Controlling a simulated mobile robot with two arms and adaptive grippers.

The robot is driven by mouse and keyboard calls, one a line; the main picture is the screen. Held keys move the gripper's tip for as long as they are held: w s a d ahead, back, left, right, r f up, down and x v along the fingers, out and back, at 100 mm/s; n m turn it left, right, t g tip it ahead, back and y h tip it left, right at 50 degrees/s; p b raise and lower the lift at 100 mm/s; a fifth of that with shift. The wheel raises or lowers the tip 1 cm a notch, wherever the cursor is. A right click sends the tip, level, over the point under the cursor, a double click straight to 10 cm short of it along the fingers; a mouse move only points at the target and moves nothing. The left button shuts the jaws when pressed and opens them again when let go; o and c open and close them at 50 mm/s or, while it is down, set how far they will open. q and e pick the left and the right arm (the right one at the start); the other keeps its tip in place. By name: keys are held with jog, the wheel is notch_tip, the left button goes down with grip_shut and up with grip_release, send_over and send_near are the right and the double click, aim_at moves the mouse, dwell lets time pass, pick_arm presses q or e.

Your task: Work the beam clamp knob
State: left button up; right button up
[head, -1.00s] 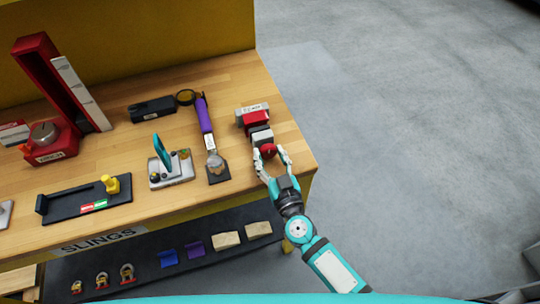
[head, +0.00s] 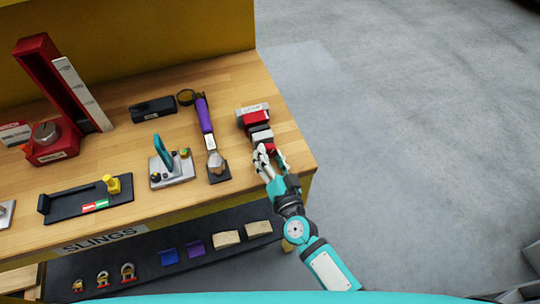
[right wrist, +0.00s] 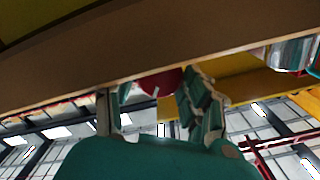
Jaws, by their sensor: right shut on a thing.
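The beam clamp (head: 256,118) stands near the right end of the wooden bench, with a red and grey body and a pale label on top. Its red knob (right wrist: 160,82) faces the bench's front edge and shows between the fingers in the right wrist view. In the head view the fingers cover most of the knob. My right gripper (head: 270,157) is shut on the knob, with one finger on each side. It also shows in the right wrist view (right wrist: 155,105). My left gripper is in neither view.
Left of the clamp lie a purple-handled tool (head: 205,120), a small grey fixture with a teal lever (head: 172,165) and a black tray with a yellow knob (head: 85,198). A red stand (head: 50,90) is farther left. A dark slings shelf (head: 190,262) sits below. Open floor lies right.

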jog(key=shift+m, duration=0.3)
jog(key=o, duration=1.2)
jog(key=shift+c, duration=0.2)
jog(key=v, duration=0.8)
